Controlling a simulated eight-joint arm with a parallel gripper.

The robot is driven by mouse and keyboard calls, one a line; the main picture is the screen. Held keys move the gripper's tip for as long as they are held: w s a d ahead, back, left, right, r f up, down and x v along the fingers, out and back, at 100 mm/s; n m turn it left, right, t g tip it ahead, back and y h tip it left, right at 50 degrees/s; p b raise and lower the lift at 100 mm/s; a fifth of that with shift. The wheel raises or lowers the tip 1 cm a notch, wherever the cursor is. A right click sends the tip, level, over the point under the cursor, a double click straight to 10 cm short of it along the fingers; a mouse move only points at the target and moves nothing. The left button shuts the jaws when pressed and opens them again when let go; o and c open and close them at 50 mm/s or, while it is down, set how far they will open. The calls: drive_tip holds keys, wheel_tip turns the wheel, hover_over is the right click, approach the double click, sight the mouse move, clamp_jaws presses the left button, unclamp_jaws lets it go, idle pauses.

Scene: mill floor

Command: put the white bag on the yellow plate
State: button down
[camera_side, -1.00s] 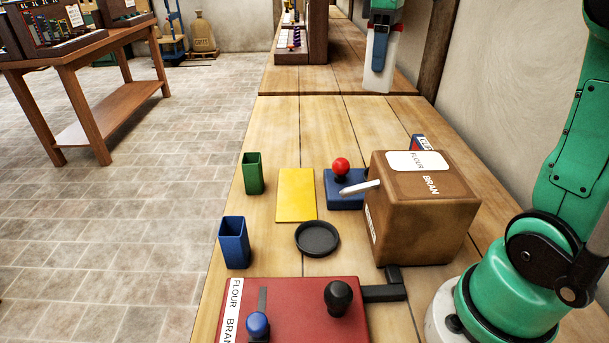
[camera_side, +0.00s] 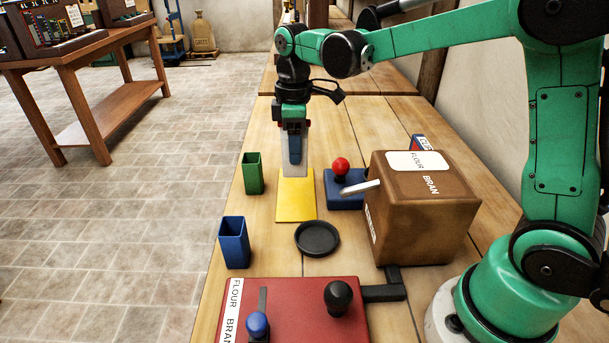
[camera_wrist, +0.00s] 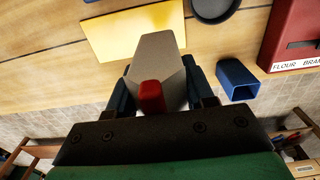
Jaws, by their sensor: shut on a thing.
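My gripper (camera_side: 292,150) is shut on the white bag (camera_side: 294,168), a pale, upright block-like thing. In the wrist view the bag (camera_wrist: 158,58) sits between the two fingers (camera_wrist: 162,92), with a red patch at its near end. The yellow plate (camera_side: 296,203) is a flat rectangle on the bench. In the side view the bag's lower end overlaps the plate's far edge; I cannot tell whether they touch. The plate (camera_wrist: 112,38) also shows beyond the bag in the wrist view, partly hidden by it.
A green cup (camera_side: 253,174) stands left of the plate, a blue cup (camera_side: 234,245) nearer. A black dish (camera_side: 317,239) lies in front. A blue box with a red knob (camera_side: 341,166) and a big brown box (camera_side: 428,220) stand right. A red panel (camera_side: 305,305) is nearest.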

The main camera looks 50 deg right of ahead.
wheel_tip(320, 180, down, 8)
drive_tip(key=shift+f, duration=0.1)
idle(0.4)
drive_tip(key=shift+c, duration=1.6)
unclamp_jaws()
drive_tip(key=shift+f, duration=0.1)
